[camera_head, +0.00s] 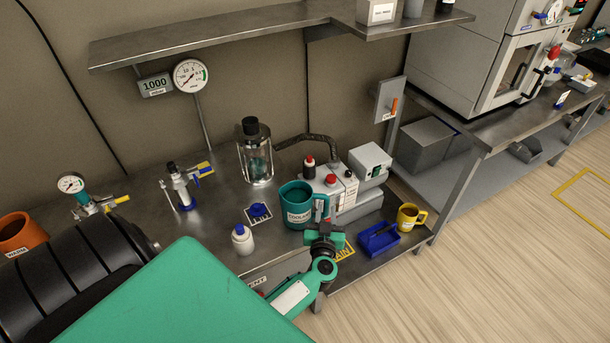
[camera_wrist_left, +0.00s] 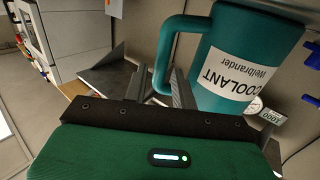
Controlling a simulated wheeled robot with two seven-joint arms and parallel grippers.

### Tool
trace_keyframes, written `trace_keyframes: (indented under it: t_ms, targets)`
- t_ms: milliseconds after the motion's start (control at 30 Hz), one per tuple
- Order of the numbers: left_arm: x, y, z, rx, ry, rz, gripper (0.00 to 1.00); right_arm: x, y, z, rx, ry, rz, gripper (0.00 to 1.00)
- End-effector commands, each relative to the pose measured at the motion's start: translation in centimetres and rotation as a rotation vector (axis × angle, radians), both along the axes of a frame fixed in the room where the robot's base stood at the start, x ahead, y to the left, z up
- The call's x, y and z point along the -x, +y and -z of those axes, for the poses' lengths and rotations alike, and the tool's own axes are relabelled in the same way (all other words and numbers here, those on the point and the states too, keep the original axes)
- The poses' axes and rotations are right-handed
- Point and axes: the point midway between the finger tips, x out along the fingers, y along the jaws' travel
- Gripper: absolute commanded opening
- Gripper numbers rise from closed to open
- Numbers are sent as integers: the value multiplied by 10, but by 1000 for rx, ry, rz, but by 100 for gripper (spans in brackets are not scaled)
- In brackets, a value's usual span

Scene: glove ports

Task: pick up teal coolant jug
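The teal coolant jug (camera_head: 296,207), with a white COOLANT label, stands on the steel bench. Its handle (camera_head: 322,206) faces right, toward my left gripper (camera_head: 323,230). In the left wrist view the jug (camera_wrist_left: 232,55) fills the upper right and its handle (camera_wrist_left: 166,52) hangs down to the fingers. The left gripper (camera_wrist_left: 158,80) has its fingers apart, one on each side of the handle. A small gap seems to show beside the handle; contact is hard to see. My right gripper is not in view.
Behind the jug are a grey-white box with red and black caps (camera_head: 345,190) and a glass vessel (camera_head: 256,160). A white bottle (camera_head: 242,240) stands to its left. A blue tray (camera_head: 379,239) and a yellow mug (camera_head: 410,217) stand to the right, near the bench edge.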

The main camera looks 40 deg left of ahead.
Motion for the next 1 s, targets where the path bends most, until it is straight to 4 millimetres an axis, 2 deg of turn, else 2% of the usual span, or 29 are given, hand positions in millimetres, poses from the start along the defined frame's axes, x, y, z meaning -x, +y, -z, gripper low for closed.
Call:
trace_keyframes:
  t_ms: [200, 467, 767, 900, 1000]
  targets:
    - [-15, 12, 3, -4, 0, 0, 27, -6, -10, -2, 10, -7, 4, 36]
    - [-42, 30, 8, -1, 1, 0, 27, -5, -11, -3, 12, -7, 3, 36]
    - [-45, 32, 9, 1, 1, 0, 27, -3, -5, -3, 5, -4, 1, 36]
    - [-45, 32, 9, 1, 1, 0, 0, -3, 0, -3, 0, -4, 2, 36]
    - [-44, 32, 9, 1, 1, 0, 0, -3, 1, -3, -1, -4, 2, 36]
